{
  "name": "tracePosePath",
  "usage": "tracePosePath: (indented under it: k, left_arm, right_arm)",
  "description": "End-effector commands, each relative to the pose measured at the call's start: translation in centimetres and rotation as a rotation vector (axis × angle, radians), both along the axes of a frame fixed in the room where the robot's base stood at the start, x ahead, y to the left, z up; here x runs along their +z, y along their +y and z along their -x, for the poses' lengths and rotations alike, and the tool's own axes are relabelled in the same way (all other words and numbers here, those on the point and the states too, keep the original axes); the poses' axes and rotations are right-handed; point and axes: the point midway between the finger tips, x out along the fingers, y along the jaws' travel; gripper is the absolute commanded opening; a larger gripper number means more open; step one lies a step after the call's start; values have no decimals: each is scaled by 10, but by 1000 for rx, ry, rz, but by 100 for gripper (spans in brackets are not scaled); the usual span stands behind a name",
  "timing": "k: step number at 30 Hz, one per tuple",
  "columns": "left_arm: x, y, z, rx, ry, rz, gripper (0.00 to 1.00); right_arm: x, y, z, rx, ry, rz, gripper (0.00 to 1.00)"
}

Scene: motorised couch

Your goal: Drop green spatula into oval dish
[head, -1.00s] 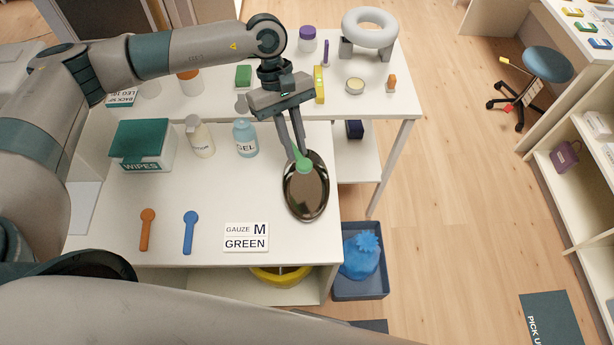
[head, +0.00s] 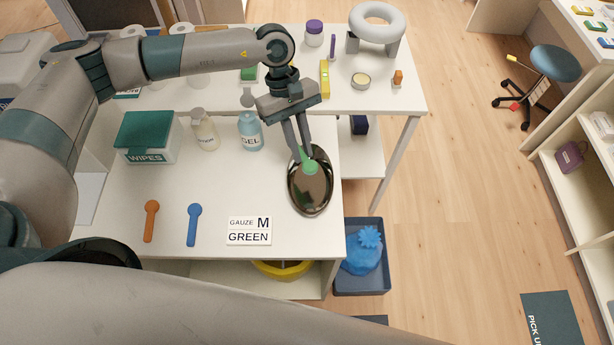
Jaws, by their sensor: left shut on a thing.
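The oval dish (head: 312,192) is dark and shiny and lies at the right edge of the near white table. My left gripper (head: 303,153) points down over the far end of the dish, shut on the green spatula (head: 310,167). The spatula's round green end shows just at the fingertips, over the dish. The rest of the spatula is hidden or too small to make out, and I cannot tell whether it touches the dish. My right gripper is not in view.
An orange spatula (head: 151,221) and a blue spatula (head: 193,225) lie on the table left of the label card (head: 249,231). A gel bottle (head: 250,131), a lotion bottle (head: 205,130) and a wipes box (head: 148,139) stand behind.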

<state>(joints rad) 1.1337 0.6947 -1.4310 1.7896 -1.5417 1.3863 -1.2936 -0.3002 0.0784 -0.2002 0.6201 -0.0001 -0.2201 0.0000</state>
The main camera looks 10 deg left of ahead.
Motion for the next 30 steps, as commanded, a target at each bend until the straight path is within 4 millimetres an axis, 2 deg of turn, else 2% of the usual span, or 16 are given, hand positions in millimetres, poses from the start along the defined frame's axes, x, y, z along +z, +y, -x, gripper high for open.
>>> tracePosePath:
  k: [3,9,20,21,23,30]
  left_arm:
    - [-12,0,1,1,2,1,0]
    - [-24,0,0,0,1,1,0]
    - [-26,0,0,0,0,0,0]
    - [-26,0,0,0,0,0,24]
    - [-26,0,0,0,1,1,36]
    - [-26,0,0,0,1,1,36]
  right_arm:
    - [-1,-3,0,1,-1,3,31]
    - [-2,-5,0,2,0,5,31]
    - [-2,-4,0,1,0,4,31]
    - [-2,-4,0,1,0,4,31]
    - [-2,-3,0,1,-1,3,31]
    - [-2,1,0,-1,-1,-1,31]
